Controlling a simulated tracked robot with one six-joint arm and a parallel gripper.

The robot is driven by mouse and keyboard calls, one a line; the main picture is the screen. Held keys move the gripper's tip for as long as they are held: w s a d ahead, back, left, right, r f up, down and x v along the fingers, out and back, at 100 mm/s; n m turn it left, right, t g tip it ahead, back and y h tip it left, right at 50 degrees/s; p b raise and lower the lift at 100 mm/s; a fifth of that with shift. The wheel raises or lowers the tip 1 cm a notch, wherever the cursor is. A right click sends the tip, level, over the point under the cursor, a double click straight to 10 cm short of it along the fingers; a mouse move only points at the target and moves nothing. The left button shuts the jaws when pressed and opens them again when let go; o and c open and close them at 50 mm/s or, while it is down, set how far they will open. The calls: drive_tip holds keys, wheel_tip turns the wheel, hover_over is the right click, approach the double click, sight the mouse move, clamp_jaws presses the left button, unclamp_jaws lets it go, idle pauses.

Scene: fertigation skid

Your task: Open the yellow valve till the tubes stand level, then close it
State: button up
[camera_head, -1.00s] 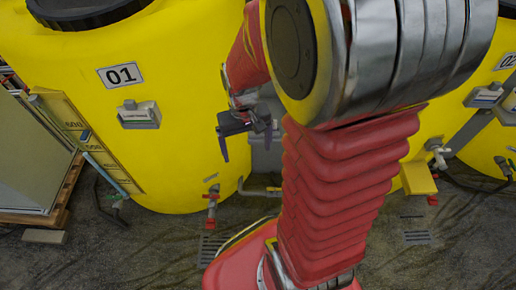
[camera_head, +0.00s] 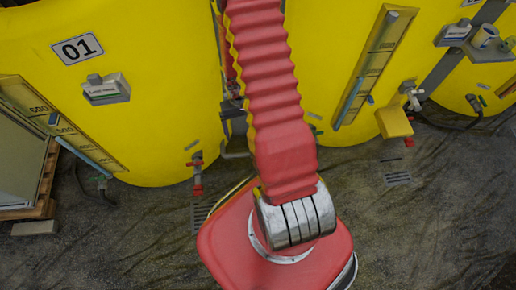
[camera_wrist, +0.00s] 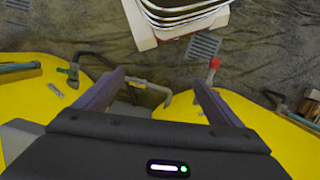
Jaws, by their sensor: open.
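My gripper (camera_wrist: 158,76) is open and empty in the wrist view, its two dark fingers apart and pointing toward the gap between the tanks. In the head view my arm hides the gripper and most of that pipe (camera_head: 236,154). The tank marked 01 (camera_head: 150,120) has a scaled level tube (camera_head: 88,152) at its left. The tank to the right (camera_head: 335,30) has another (camera_head: 372,65). Their exact levels are too small to read.
A red-handled tap (camera_head: 196,172) stands low on tank 01 and shows as a red end in the wrist view (camera_wrist: 214,64). A yellow box (camera_head: 394,121) and a grey tap (camera_head: 413,97) sit low at the right tank. Floor grates lie in front, with open floor around.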

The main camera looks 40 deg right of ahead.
drive_tip(key=s+d+f+m+t, duration=0.1)
drive_tip(key=s+d+f, duration=0.1)
drive_tip(key=f, duration=1.2)
drive_tip(key=s+d+f+m+t, duration=0.1)
drive_tip(key=s+d+f, duration=0.15)
drive_tip(key=f, duration=1.25)
drive_tip(key=w+d+f+t+h, duration=0.3)
drive_tip(key=w+d, duration=0.2)
drive_tip(key=w, duration=0.2)
drive_tip(key=shift+w+d+t, duration=0.15)
drive_tip(key=shift+d+t, duration=0.15)
drive_tip(key=shift+d, duration=0.1)
drive_tip(key=shift+f, duration=0.2)
drive_tip(key=shift+d+x, duration=0.1)
drive_tip(key=shift+x, duration=3.3)
drive_tip(key=shift+d+x, duration=0.15)
drive_tip(key=shift+x, duration=3.2)
